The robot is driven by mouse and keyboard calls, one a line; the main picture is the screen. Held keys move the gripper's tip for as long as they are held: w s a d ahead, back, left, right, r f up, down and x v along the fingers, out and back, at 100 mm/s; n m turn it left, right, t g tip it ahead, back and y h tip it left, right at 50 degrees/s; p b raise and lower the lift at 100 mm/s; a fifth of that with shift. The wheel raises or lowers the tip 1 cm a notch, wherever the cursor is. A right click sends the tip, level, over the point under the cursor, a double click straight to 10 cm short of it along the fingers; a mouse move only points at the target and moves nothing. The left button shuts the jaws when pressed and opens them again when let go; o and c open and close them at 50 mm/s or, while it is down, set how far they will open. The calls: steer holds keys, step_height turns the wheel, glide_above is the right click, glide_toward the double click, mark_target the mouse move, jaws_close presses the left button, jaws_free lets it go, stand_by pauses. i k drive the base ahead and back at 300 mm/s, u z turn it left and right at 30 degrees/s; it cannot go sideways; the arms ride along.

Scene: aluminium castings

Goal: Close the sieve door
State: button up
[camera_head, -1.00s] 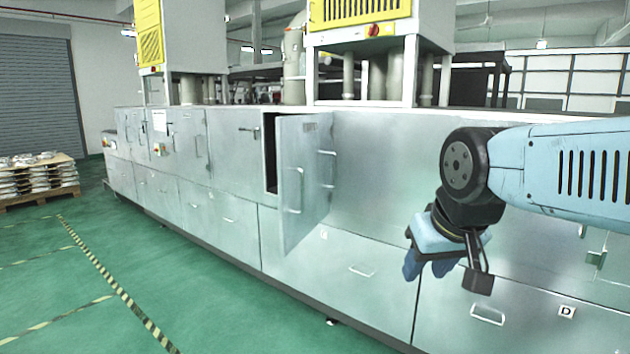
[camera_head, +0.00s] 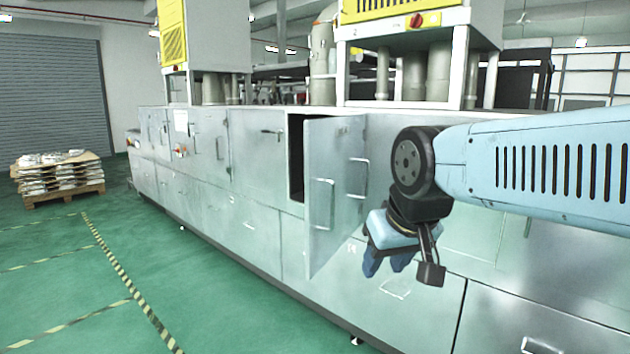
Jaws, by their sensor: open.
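The sieve door (camera_head: 332,140) is a grey metal panel with a bar handle, standing open from the long metal machine. A dark opening (camera_head: 297,158) shows to the left of it. My gripper (camera_head: 386,268) hangs at the end of my blue arm, to the right of the door's lower part and in front of the machine's face. Its blue fingers point down, open, with nothing seen between them. It appears apart from the door, but the exact depth gap is hard to tell.
The long metal machine (camera_head: 258,160) has other shut doors and drawers with handles. A pallet of castings (camera_head: 58,178) stands at the far left. The green floor (camera_head: 95,285) with striped lines is clear on the left.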

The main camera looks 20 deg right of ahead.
mark_target(333, 147)
steer(key=z, duration=0.05)
steer(key=i, duration=0.9)
steer(key=z, duration=0.1)
steer(key=k, duration=0.3)
steer(key=u, duration=0.6)
